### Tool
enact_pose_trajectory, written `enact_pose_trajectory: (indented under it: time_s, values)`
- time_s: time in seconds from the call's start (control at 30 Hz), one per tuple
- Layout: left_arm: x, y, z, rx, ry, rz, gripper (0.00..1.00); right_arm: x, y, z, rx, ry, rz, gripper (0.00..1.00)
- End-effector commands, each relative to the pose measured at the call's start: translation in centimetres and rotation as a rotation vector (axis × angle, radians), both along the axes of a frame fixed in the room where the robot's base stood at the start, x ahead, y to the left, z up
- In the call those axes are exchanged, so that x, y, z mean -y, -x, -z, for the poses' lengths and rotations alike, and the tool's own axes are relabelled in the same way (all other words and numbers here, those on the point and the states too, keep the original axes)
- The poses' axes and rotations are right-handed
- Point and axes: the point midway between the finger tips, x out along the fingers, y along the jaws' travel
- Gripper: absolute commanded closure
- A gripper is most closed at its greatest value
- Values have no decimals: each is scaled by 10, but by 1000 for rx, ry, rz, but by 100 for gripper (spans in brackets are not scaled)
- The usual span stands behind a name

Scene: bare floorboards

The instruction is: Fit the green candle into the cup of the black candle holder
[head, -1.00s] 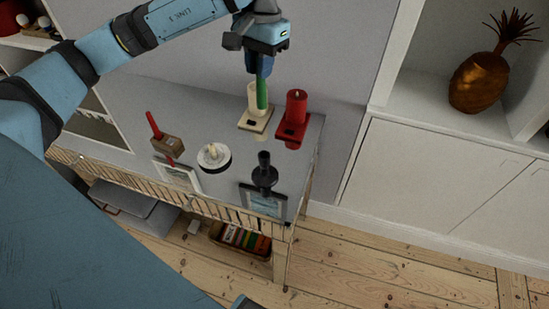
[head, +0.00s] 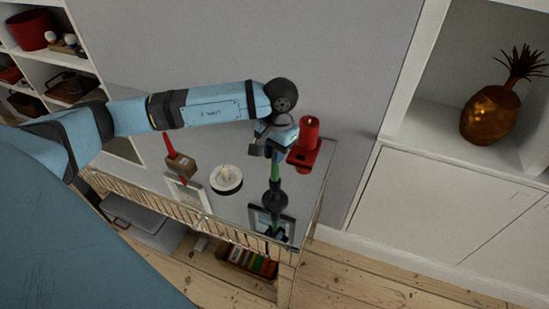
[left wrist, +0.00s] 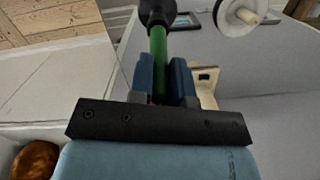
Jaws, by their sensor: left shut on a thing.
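My left gripper (head: 276,154) is shut on the green candle (head: 275,171), which points down and stands roughly upright below the fingers. The black candle holder (head: 275,199) stands on the grey tabletop directly below, near the front right corner. The candle's lower end meets the holder's cup in the head view; how deep it sits in it, I cannot tell. In the left wrist view the green candle (left wrist: 158,58) runs from between the fingers (left wrist: 168,80) to the black holder (left wrist: 155,12). My right gripper is out of view.
A red candle (head: 309,131) in a red holder stands just behind my gripper. A white candle on a round dish (head: 226,180) and a brown block with a red candle (head: 180,164) are to the left. A picture frame (head: 188,194) lies in front. A cream holder (left wrist: 206,86) shows in the wrist view.

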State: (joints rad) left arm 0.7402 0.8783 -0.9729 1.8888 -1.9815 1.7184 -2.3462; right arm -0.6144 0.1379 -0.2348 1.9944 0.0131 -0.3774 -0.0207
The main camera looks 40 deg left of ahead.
Motion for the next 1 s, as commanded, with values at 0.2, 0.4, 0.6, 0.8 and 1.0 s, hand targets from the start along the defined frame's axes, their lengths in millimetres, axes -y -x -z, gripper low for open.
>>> enact_pose_trajectory:
  time_s: [0.2,0.4,0.6,0.8,1.0]
  values:
    - [0,0,27,-2,1,1,100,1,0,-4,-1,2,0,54]
    - [0,0,27,-1,0,1,100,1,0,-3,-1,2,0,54]
    - [0,0,31,-1,0,1,80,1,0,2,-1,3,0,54]
    - [0,0,30,-1,0,1,57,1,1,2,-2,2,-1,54]
    - [0,0,28,-1,0,1,57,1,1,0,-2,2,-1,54]
